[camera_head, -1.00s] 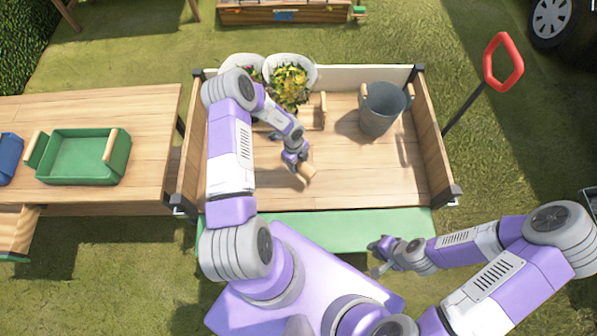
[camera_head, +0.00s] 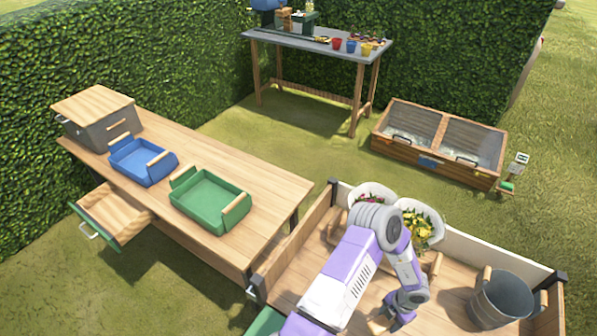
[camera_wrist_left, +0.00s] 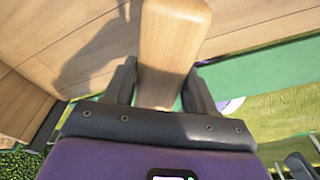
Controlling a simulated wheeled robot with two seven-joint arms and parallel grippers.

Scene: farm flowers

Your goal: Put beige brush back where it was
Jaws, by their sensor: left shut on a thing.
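My left gripper (camera_head: 388,318) is over the wooden wagon (camera_head: 455,257) at the bottom of the head view. In the left wrist view its two fingers (camera_wrist_left: 158,92) are shut on the beige brush (camera_wrist_left: 172,45), which shows as a smooth pale wooden piece pointing away from the gripper. In the head view the brush is mostly hidden by the gripper and the frame edge. My right gripper is outside both current views.
A wooden table (camera_head: 258,191) holds a blue tray (camera_head: 143,166), a green tray (camera_head: 207,203) and a grey box (camera_head: 100,125). A drawer (camera_head: 115,213) stands open below. The wagon carries white flower pots (camera_head: 424,222) and a metal bucket (camera_head: 503,300). A potting bench (camera_head: 310,45) stands behind.

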